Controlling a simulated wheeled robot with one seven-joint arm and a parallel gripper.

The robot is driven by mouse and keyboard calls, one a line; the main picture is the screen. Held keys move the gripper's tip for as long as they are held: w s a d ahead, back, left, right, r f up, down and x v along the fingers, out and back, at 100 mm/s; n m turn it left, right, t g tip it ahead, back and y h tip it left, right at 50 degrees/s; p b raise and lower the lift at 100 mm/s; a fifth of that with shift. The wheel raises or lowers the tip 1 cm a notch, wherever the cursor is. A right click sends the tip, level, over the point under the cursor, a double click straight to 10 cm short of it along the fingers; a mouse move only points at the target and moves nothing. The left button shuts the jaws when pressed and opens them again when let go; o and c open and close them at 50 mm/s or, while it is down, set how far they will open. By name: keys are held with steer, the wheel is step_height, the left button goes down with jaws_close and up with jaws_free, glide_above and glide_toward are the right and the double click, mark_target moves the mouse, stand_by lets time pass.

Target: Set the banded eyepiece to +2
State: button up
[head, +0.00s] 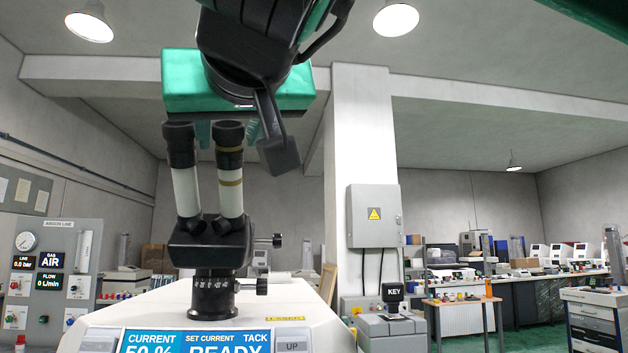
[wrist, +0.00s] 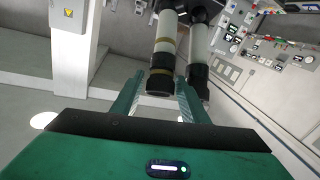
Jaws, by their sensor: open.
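The banded eyepiece (head: 230,180) is the right tube of the microscope in the head view, a white barrel with gold bands and a black cap. In the wrist view the banded eyepiece (wrist: 164,48) comes down from the top, its black cap end between the fingertips. My gripper (head: 228,134) is above the eyepieces, its teal fingers open on either side of the banded cap. The wrist view also shows the open fingers (wrist: 159,80); whether either touches the cap I cannot tell. The plain eyepiece (head: 186,190) stands close on the left. No scale setting is readable.
The microscope head (head: 210,246) stands on a white machine with a blue display (head: 195,341) reading CURRENT and READY. An argon line panel (head: 50,270) is at left. A pillar (head: 362,130) with a grey electrical box (head: 375,215) stands behind at right.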

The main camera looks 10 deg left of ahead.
steer(key=shift+w+a, duration=0.2)
steer(key=shift+w, duration=0.15)
steer(key=shift+c, duration=0.2)
steer(key=c, duration=0.7)
steer(key=shift+m+t+h, duration=0.7)
steer(key=shift+m+h, duration=0.5)
steer(key=shift+m, duration=0.4)
steer(key=shift+d, duration=0.1)
steer(key=o, duration=0.7)
steer(key=shift+o, duration=0.2)
